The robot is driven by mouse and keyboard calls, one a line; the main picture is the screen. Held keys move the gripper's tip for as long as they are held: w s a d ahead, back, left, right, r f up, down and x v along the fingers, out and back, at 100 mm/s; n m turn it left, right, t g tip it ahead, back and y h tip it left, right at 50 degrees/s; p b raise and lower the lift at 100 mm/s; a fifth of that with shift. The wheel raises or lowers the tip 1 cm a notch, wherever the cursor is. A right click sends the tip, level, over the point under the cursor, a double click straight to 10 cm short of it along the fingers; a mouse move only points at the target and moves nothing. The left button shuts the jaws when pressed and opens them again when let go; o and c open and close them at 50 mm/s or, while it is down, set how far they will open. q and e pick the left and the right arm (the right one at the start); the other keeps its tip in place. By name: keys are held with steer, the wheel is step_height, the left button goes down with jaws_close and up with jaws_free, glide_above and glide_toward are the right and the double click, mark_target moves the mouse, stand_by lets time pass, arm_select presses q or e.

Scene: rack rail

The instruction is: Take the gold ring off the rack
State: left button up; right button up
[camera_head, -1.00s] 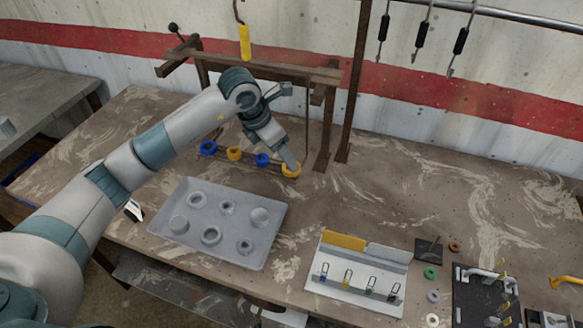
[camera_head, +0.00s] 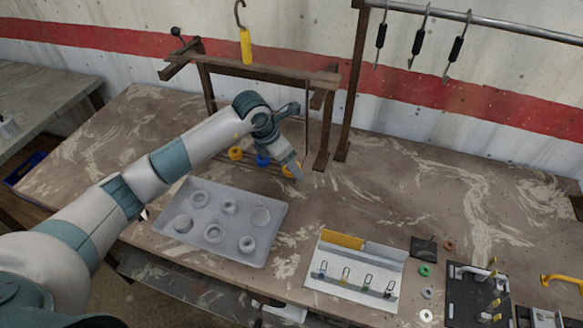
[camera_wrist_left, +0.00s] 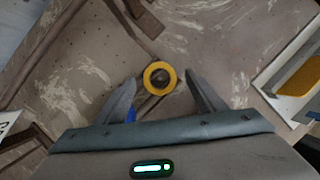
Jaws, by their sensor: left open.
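A gold ring (camera_head: 286,172) is at the right end of a low row of rings below the wooden frame. My left gripper (camera_head: 293,174) is right at it and partly hides it. In the left wrist view the gold ring (camera_wrist_left: 159,91) appears between the spread fingertips of my open left gripper (camera_wrist_left: 161,81), with a gap to each finger. A dark rod end shows inside the ring. A second gold-orange ring (camera_head: 235,154) and a blue ring (camera_head: 262,160) sit further left in the row. My right gripper is in no view.
The wooden frame (camera_head: 265,71) with a yellow hanging piece (camera_head: 246,46) stands behind the row. A grey tray (camera_head: 273,232) with several round parts lies in front. A white hook board (camera_head: 354,282) stands front right. The table between is clear.

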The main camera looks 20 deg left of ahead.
arm_select(q)
steer(key=c, duration=1.2)
steer(key=shift+o, duration=0.2)
steer(key=shift+r, duration=0.15)
step_height(320, 180, up, 10)
steer(key=b, duration=0.4)
